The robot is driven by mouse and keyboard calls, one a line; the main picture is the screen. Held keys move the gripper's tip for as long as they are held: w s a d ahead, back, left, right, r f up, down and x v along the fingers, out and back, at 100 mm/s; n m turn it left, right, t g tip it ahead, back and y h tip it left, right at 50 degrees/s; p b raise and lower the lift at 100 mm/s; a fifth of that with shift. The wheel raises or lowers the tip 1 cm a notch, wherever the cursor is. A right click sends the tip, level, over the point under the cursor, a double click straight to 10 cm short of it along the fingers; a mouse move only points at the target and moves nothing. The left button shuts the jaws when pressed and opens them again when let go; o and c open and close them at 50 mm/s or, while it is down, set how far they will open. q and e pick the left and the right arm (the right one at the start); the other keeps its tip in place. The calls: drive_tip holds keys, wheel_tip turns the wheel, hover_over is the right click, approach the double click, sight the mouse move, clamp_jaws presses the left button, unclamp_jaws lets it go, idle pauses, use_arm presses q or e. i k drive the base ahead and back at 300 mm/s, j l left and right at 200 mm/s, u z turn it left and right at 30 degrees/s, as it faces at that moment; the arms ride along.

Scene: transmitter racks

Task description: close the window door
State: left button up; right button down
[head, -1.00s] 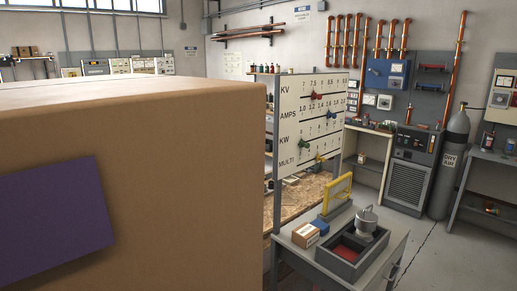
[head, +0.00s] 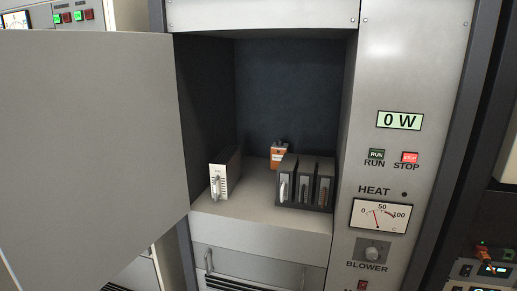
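The window door (head: 90,150) is a large plain grey panel filling the left of the head view. It stands swung open at the left side of a cabinet compartment (head: 290,95). The compartment is dark inside, with a light grey floor. In it stand a pale module (head: 225,176) with a handle, a small orange box (head: 279,153) and a dark block of slim modules (head: 306,183). Neither of my grippers is in view.
Right of the opening is a grey control panel with a "0 W" display (head: 399,120), RUN and STOP buttons, a HEAT meter (head: 381,216) and a BLOWER knob (head: 372,251). A drawer front with a handle (head: 208,260) lies below. Another rack shows at the lower right.

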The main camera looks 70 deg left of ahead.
sight(93, 169)
drive_tip(key=k+j+u, duration=0.1)
drive_tip(key=u, duration=0.35)
drive_tip(key=j+u, duration=0.25)
drive_tip(key=u, duration=0.2)
drive_tip(key=j+u, duration=0.25)
drive_tip(key=u, duration=0.2)
drive_tip(key=k+j+u, duration=0.1)
drive_tip(key=j, duration=0.55)
drive_tip(key=j+u, duration=0.1)
drive_tip(key=j, duration=0.5)
drive_tip(key=j+z, duration=0.4)
drive_tip(key=j, duration=0.2)
drive_tip(key=j+z, duration=0.4)
drive_tip(key=j, duration=0.25)
drive_tip(key=k, duration=0.05)
